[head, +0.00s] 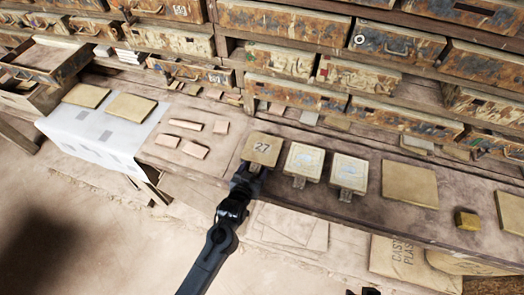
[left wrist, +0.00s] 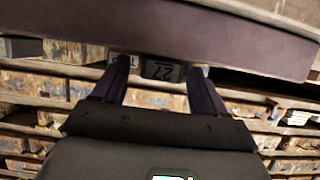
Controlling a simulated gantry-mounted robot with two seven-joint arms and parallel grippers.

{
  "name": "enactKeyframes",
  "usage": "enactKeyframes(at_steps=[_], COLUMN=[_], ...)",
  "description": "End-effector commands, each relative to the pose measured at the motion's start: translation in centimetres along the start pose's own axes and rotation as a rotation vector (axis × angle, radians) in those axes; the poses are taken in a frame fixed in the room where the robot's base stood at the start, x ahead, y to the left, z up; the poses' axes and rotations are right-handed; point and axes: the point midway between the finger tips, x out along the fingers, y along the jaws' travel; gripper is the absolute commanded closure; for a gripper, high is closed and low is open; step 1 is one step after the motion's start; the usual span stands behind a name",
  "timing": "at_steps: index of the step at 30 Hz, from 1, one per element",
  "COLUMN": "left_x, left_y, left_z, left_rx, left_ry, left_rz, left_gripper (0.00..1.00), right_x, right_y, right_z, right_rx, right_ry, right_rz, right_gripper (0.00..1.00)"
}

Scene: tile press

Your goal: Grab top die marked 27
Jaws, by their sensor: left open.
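The top die marked 27 (head: 262,149) is a tan square block with dark numerals, lying near the front edge of the bench. My left gripper (head: 247,177) is right at its front side and hides part of that edge. In the left wrist view, the fingers of my left gripper (left wrist: 163,92) are spread, with a dark face bearing an upside-down 27 (left wrist: 163,70) showing between them. I cannot tell whether the fingers touch it. A small dark part at the bottom edge of the head view may be my right gripper (head: 366,291); its fingers cannot be made out.
Two pale framed dies (head: 304,160) (head: 349,172) with front tabs sit just right of the die. Farther right are a tan slab (head: 410,185) and a small yellowish block (head: 467,220). Pinkish tiles (head: 185,125) lie left. Worn drawers (head: 285,20) line the back.

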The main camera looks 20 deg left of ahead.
Motion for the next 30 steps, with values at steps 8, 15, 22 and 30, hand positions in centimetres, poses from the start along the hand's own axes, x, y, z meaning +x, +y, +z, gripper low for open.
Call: enactKeyframes(at_steps=[8,15,22,30], left_x=[-0.03,-0.04,-0.04,-0.24], left_y=[0.01,0.00,0.02,0.03], left_z=[0.00,0.00,-0.30,-0.80], left_rx=[0.000,0.000,0.000,0.000], left_ry=[0.000,0.000,0.006,0.007], left_rz=[0.000,0.000,0.000,0.000], left_gripper=[0.61,0.98,1.00,1.00], right_x=[-0.01,-0.01,-0.01,-0.08], right_y=[-0.09,-0.08,0.05,0.15], right_z=[-0.02,-0.02,0.01,0.02], right_rx=[0.003,0.003,-0.003,-0.007], right_ry=[0.000,0.000,-0.001,-0.001], right_rz=[-0.003,-0.002,0.002,0.005], right_gripper=[0.66,0.66,0.66,0.66])
